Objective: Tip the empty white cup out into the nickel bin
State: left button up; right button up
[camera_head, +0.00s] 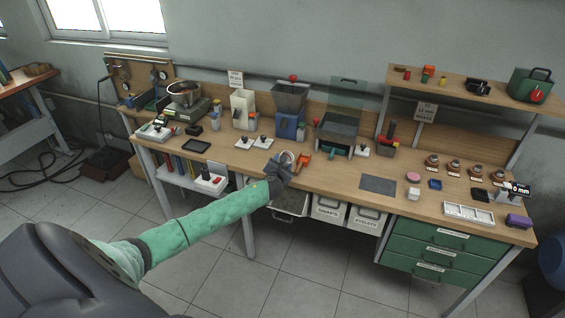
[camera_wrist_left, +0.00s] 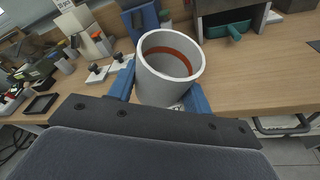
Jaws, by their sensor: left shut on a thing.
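My left gripper (camera_head: 279,172) is shut on the white cup (camera_head: 287,158) above the bench's front edge. In the left wrist view the cup (camera_wrist_left: 168,75) stands roughly upright between the blue fingers (camera_wrist_left: 160,92), its mouth facing up. A red-brown band shows inside it, below the rim; its bottom is hard to make out. An open bin (camera_head: 290,207) sticks out under the bench just below the gripper; no label on it can be read, so I cannot tell whether it is the nickel bin. My right gripper is not in view.
Beside the open bin are white bins marked SNAPS (camera_head: 327,209) and EYELETS (camera_head: 367,218). An orange object (camera_head: 303,160) is close right of the cup. A blue-based hopper machine (camera_head: 290,105) stands behind.

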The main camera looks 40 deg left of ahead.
pick_arm(q)
jog(key=n+h, duration=0.1)
jog(key=n+g, duration=0.1)
jog(key=n, duration=0.1)
jog(key=shift+a+r+h, duration=0.1)
jog(key=shift+r+h, duration=0.3)
jog(key=shift+n+g+h, duration=0.4)
jog(key=shift+n+h, duration=0.2)
jog(key=shift+n, duration=0.1)
